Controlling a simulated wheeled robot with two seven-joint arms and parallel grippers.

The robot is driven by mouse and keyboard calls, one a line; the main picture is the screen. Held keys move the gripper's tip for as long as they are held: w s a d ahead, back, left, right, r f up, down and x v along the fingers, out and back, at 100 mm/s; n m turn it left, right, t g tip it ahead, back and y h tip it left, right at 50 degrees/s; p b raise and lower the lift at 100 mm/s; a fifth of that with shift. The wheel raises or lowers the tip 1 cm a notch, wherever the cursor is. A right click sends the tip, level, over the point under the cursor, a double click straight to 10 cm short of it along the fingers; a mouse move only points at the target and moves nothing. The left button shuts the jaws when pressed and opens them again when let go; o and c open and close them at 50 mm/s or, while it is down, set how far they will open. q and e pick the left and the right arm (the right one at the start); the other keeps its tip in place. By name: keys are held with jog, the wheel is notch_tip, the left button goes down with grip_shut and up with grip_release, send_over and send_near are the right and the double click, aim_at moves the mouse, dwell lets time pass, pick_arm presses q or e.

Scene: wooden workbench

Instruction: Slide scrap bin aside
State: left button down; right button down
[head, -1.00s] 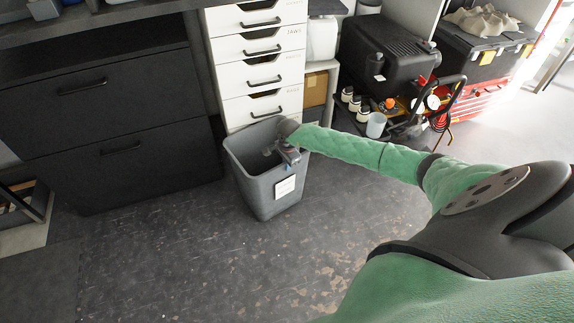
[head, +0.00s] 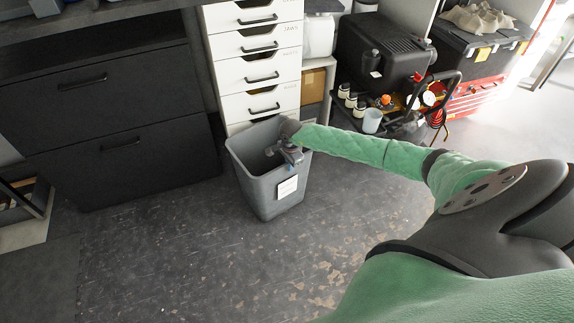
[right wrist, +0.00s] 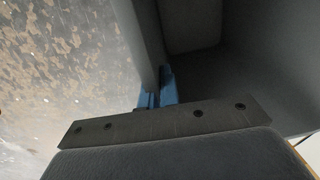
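The scrap bin (head: 262,188) is a grey, open-topped, tapered bin with a white label on its front. It stands upright on the dark floor in front of the white drawer unit. My right gripper (head: 284,157) is at the bin's right rim, with the arm reaching in from the right. In the right wrist view the blue fingertips (right wrist: 157,91) are close together, one on each side of the bin wall (right wrist: 146,45), shut on the rim. The bin's inside shows only partly and looks empty. My left gripper is not in view.
The white drawer unit (head: 254,47) stands behind the bin, and a dark cabinet (head: 110,100) is at the left. A low shelf with bottles and a white cup (head: 371,121) is behind right, near red toolboxes (head: 478,95). The floor (head: 200,260) in front is clear.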

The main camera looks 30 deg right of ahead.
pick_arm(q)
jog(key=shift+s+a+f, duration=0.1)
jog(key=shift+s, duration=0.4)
pick_arm(e)
jog(key=shift+s, duration=0.4)
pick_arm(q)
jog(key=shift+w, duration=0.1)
pick_arm(e)
jog(key=c, duration=1.6)
grip_release()
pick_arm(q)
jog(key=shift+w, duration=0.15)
pick_arm(e)
jog(key=shift+o, duration=0.2)
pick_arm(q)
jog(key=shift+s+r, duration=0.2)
pick_arm(e)
notch_tip(320, 180, up, 8)
jog(key=shift+s+f, duration=0.15)
jog(key=shift+s, duration=0.05)
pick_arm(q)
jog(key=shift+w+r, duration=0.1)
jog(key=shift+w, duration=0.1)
